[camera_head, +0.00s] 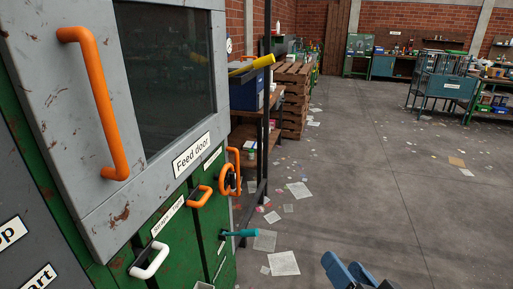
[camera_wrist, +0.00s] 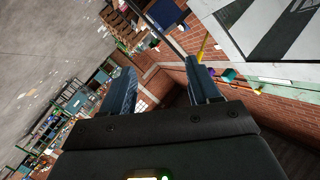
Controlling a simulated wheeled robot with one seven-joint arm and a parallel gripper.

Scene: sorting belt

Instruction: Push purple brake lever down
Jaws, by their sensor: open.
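No purple lever is clearly seen in the head view. In the wrist view, a small purple piece (camera_wrist: 229,75) shows beyond the right finger, beside a green and a yellow piece; I cannot tell whether it is the brake lever. My gripper (camera_head: 350,270) is at the bottom edge of the head view, right of the machine and apart from it. In the wrist view my gripper (camera_wrist: 160,78) has its two blue fingers wide apart with nothing between them.
A worn grey-and-green machine (camera_head: 85,225) fills the left, with a feed door handle (camera_head: 97,100), smaller orange handles (camera_head: 199,196), a white handle (camera_head: 149,262) and a teal lever (camera_head: 240,233). A yellow bar (camera_head: 255,65) juts out behind. Paper-strewn floor (camera_head: 370,170) is open to the right.

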